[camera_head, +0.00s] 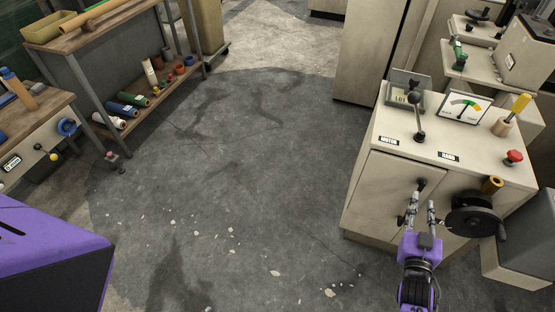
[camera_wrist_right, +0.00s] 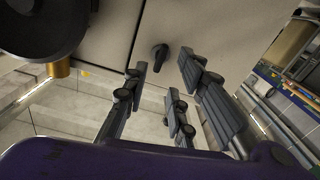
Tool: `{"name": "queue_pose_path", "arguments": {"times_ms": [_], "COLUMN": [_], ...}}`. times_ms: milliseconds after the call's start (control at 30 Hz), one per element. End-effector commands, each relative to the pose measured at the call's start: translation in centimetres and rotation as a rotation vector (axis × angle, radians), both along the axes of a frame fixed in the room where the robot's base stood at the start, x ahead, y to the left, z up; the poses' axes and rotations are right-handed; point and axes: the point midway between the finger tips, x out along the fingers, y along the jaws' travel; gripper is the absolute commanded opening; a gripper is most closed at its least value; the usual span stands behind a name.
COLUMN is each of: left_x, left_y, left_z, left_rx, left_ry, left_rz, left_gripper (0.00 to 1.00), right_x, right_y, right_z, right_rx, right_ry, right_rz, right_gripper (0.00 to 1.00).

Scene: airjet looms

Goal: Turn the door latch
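The door latch (camera_head: 421,184) is a small black handle on the front of the beige cabinet (camera_head: 375,195) at the right. It also shows in the right wrist view (camera_wrist_right: 160,57), near the seam between the door panels. My right gripper (camera_head: 422,205) is in front of the cabinet, with its fingers pointing at the latch. In the right wrist view its fingers (camera_wrist_right: 163,85) are spread, with the latch beyond the gap between them. The fingers appear apart from the latch, and nothing is held. My left gripper is not in view.
A lever (camera_head: 419,115), gauge (camera_head: 464,107) and red button (camera_head: 513,157) are on top. Workbenches (camera_head: 90,38) stand left; the middle floor is open.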

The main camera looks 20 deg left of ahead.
Motion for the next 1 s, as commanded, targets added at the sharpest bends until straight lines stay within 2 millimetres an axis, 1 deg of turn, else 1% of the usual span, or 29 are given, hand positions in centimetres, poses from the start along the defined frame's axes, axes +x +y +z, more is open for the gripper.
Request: {"name": "queue_pose_path", "arguments": {"times_ms": [33, 400, 533, 833, 1000], "left_x": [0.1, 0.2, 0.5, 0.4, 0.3], "left_y": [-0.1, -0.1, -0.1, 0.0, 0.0], "left_z": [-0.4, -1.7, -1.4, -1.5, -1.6], "left_rx": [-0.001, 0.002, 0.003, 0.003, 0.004], "left_ry": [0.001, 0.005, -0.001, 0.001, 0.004], "left_rz": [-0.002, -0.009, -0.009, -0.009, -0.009], "left_gripper": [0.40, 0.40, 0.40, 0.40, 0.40], "right_x": [0.6, 5.1, 5.0, 5.2, 5.1], "right_y": [0.1, 0.1, 0.1, 0.2, 0.2], "right_z": [-0.3, -0.3, -0.1, -0.1, -0.1], "right_rx": [0.000, -0.001, 0.000, -0.001, -0.001], "right_ry": [0.002, 0.001, 0.002, 0.002, 0.002], "right_rz": [0.001, 0.000, 0.000, 0.000, 0.000], "right_gripper": [0.25, 0.25, 0.25, 0.25, 0.02]}}
